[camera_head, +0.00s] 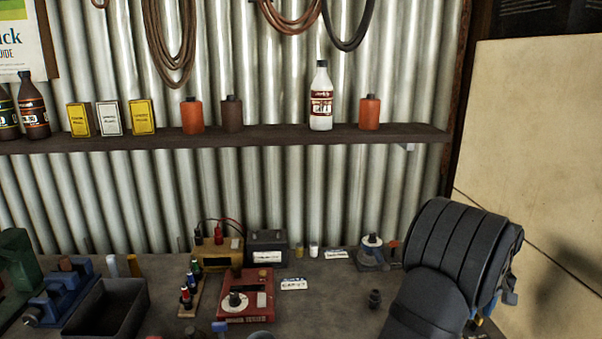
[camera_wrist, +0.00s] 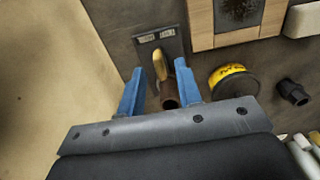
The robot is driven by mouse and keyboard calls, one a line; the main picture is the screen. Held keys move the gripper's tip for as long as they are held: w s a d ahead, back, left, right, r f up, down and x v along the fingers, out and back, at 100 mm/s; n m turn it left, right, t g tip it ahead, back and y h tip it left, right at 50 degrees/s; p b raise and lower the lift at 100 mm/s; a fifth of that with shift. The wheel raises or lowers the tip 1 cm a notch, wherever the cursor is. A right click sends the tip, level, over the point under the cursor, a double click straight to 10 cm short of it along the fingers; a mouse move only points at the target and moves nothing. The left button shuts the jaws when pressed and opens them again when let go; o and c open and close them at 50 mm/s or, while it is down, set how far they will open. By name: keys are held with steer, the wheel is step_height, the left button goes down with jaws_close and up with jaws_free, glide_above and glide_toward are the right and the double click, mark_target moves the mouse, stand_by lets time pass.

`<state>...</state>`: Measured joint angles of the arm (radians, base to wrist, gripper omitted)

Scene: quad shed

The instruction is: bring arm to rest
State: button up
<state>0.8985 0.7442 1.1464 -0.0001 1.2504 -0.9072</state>
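My gripper (camera_wrist: 159,66) shows in the wrist view with its two blue fingers spread apart. Between and beyond the fingers are a yellow curved piece (camera_wrist: 160,66) and a brown cylinder (camera_wrist: 168,96), by a dark plate with two pale labels (camera_wrist: 146,39). I see neither finger closed on them; whether they touch a finger I cannot tell. In the head view my dark arm fills the lower right and hides the gripper.
The wrist view shows a yellow-topped round tin (camera_wrist: 232,80), a black fitting (camera_wrist: 292,91) and a wooden box (camera_wrist: 201,27). In the head view, a red tester (camera_head: 246,296), a grey bin (camera_head: 108,308) and a blue vise (camera_head: 52,300) stand on the bench below a shelf (camera_head: 270,136).

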steer(key=shift+f, duration=0.65)
steer(key=shift+r, duration=0.1)
